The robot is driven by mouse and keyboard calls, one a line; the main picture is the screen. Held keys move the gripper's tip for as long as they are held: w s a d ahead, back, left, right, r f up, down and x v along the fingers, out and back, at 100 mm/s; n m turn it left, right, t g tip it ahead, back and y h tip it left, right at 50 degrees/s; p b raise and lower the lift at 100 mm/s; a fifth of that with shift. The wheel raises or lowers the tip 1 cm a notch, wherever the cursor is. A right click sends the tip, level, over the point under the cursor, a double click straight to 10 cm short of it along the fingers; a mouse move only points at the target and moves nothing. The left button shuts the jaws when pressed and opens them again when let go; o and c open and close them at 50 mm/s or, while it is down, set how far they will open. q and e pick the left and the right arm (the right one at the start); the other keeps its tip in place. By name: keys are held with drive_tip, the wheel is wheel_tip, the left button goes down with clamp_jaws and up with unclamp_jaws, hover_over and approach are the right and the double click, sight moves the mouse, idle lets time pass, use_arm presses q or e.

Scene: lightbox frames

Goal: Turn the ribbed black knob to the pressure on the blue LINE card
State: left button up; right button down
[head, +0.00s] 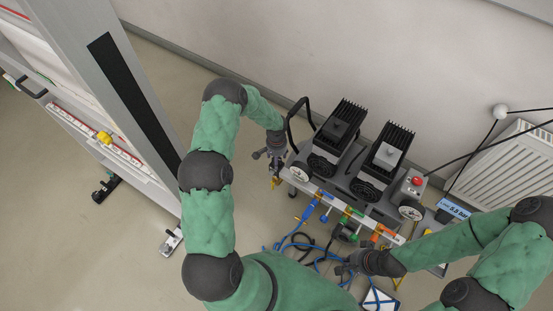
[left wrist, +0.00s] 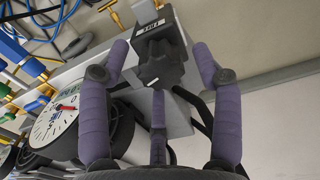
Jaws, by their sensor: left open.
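The ribbed black knob (left wrist: 160,65) is in the middle of the left wrist view, on a dark block with a small label that looks like LINE. My left gripper (left wrist: 160,52) is open, with its fingers spread on both sides of the knob; I cannot tell whether they touch it. In the head view my left gripper (head: 270,158) is at the left end of the bench and hides the knob. A round white gauge (left wrist: 56,122) with a red needle is beside the knob. The blue LINE card (head: 453,208) seems to read 5.5 bar. My right gripper (head: 345,268) is low near the hoses, its jaws unclear.
Two black finned pumps (head: 340,135) stand on the bench behind a rail of blue, green and orange valves (head: 348,214). A red button (head: 417,181) and another gauge (head: 410,212) are at the right. Blue hoses (head: 300,240) hang in front. A radiator (head: 510,165) is on the wall.

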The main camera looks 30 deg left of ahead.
use_arm(q)
drive_tip(key=shift+c, duration=0.3)
drive_tip(key=c, duration=1.1)
drive_tip(key=shift+s+m, duration=0.1)
drive_tip(key=shift+m, duration=0.2)
